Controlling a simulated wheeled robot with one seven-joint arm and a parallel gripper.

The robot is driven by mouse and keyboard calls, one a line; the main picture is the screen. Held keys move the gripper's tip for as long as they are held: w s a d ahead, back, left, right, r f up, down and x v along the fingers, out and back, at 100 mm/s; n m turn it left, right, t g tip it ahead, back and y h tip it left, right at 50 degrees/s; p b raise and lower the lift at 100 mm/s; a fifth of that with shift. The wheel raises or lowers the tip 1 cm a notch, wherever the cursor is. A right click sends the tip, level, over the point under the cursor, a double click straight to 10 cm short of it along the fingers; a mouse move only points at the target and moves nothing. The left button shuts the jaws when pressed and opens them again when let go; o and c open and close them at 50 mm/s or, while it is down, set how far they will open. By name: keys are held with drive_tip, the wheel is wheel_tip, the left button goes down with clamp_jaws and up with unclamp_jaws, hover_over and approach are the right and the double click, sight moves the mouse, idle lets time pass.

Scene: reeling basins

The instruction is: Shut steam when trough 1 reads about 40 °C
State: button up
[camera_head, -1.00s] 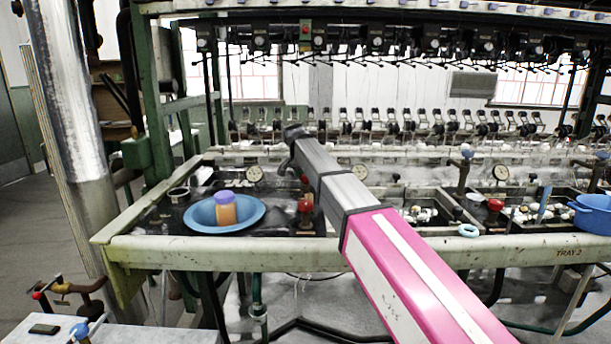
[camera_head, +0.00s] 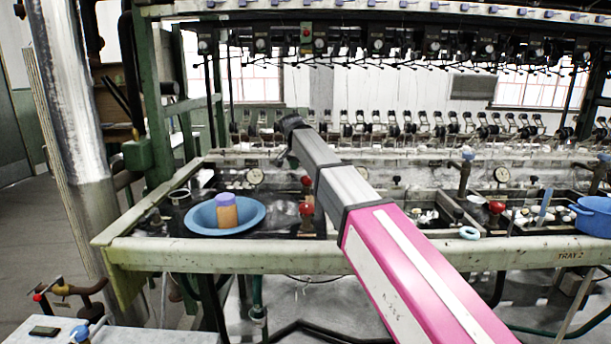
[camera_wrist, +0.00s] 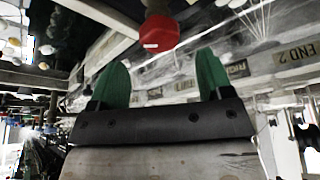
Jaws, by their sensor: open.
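My gripper (camera_wrist: 166,57) shows in the wrist view with two green fingers spread apart and nothing between them. A red valve knob (camera_wrist: 161,33) lies just beyond the fingertips, apart from them. In the head view my arm hides the gripper. Red knobs stand at the basin bench, one (camera_head: 306,208) left of my arm and one (camera_head: 497,207) to the right. Round dial gauges show behind the basins, at left (camera_head: 255,176) and right (camera_head: 502,174); their readings are too small to tell. Which trough is number 1 is not legible.
A blue pot (camera_head: 594,215) stands at the right, above a "TRAY 2" label.

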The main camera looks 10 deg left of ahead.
drive_tip(key=v, duration=0.6)
idle(6.8)
